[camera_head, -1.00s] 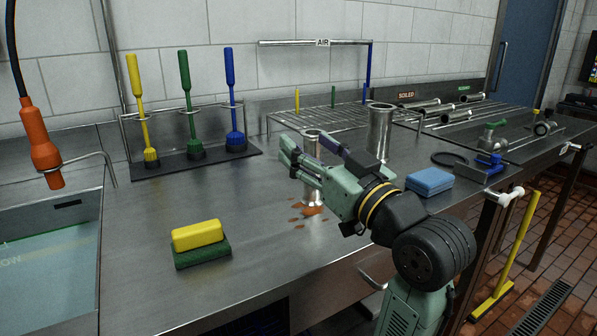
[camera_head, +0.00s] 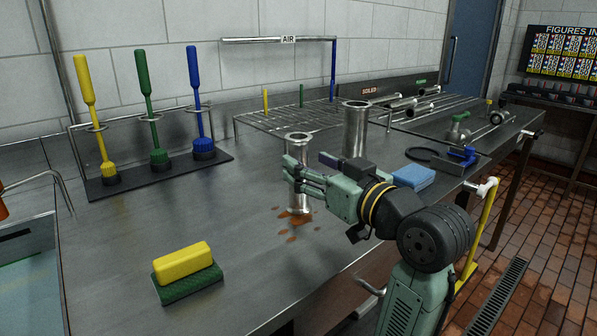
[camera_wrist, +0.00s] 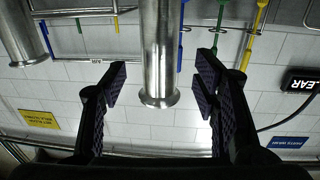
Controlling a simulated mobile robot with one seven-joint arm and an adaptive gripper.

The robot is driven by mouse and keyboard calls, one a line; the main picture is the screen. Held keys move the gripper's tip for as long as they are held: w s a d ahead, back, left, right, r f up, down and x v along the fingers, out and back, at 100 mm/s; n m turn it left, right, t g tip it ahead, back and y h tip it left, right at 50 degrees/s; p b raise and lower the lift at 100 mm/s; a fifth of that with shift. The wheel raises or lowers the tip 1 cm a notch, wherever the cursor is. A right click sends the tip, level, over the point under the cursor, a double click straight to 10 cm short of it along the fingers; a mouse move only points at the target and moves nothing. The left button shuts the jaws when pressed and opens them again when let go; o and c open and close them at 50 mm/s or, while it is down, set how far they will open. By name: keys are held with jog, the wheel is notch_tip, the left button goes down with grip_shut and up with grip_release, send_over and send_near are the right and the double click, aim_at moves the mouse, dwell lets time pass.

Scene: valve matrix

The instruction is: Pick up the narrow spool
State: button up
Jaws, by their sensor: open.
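The narrow spool (camera_head: 299,203) is a slim shiny metal tube with flared ends. It stands upright on the steel bench, with reddish-brown stains around its foot. My gripper (camera_head: 306,174) is at the spool's mid-height, and its near fingers hide part of the tube. In the wrist view the spool (camera_wrist: 158,45) runs between the two dark, spread fingers of my gripper (camera_wrist: 161,75), with a visible gap on each side. A wider metal spool (camera_head: 354,135) stands upright just behind and to the right; it also shows in the wrist view (camera_wrist: 18,35).
A yellow sponge block (camera_head: 182,260) on a green pad lies at the front left. Yellow, green and blue brushes (camera_head: 148,110) stand in a rack at the back. A blue block (camera_head: 413,176) lies right of the gripper, close to my arm. A wire rack (camera_head: 285,120) is behind.

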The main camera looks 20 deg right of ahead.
aim_at(305, 159)
jog(key=x, duration=0.4)
jog(key=shift+w+r+p, duration=0.1)
jog(key=shift+r+p, duration=0.1)
jog(key=shift+p, duration=0.2)
jog(key=shift+c, duration=0.4)
grip_shut()
